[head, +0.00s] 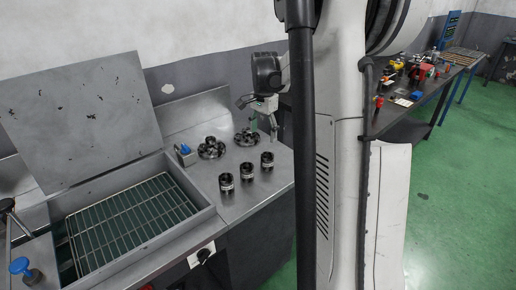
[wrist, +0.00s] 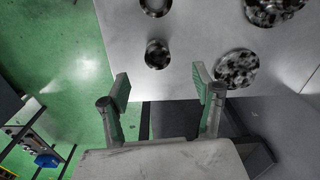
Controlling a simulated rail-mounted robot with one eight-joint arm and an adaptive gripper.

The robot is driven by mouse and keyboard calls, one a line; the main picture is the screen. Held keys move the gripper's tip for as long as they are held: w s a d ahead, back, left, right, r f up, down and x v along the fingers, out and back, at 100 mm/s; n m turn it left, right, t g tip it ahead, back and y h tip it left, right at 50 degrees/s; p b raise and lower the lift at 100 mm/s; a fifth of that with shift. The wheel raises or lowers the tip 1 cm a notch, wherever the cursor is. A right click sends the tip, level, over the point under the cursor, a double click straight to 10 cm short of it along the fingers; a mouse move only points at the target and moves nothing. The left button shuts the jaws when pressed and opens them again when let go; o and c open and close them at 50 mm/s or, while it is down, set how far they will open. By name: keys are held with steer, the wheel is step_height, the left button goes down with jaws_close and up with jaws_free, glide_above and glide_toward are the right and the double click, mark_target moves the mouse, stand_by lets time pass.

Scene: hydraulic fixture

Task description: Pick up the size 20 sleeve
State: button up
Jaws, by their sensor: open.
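Three dark cylindrical sleeves with light bands stand upright in a row on the metal bench: a front left one (head: 226,182), a middle one (head: 247,172) and a back right one (head: 267,160). I cannot read any size marking, so I cannot tell which is size 20. My gripper (head: 263,122) is above the back of the bench, partly beside my arm. In the wrist view my gripper (wrist: 160,85) is open and empty. One sleeve (wrist: 157,55) shows just beyond the gap between the fingers, apart from them. Another sleeve (wrist: 155,5) is cut by the top edge.
Two round clusters of dark parts, one on the left (head: 211,148) and one on the right (head: 247,137), stand behind the sleeves. A small holder with a blue part (head: 185,152) is left of them. An open-lidded basin with a wire rack (head: 130,222) fills the left.

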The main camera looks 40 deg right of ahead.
mark_target(267, 156)
steer(key=shift+m, duration=0.5)
steer(key=f, duration=0.3)
steer(key=d+f, duration=0.1)
steer(key=f, duration=0.1)
steer(key=d+f, duration=0.1)
steer(key=f, duration=0.2)
steer(key=shift+d+f+p, duration=0.25)
steer(key=shift+f+p, duration=0.05)
steer(key=shift+s+a+f, duration=0.1)
steer(key=shift+a+f, duration=0.05)
steer(key=shift+f, duration=1.2)
steer(key=shift+a+f, duration=0.1)
steer(key=shift+f, duration=1.2)
jaws_close()
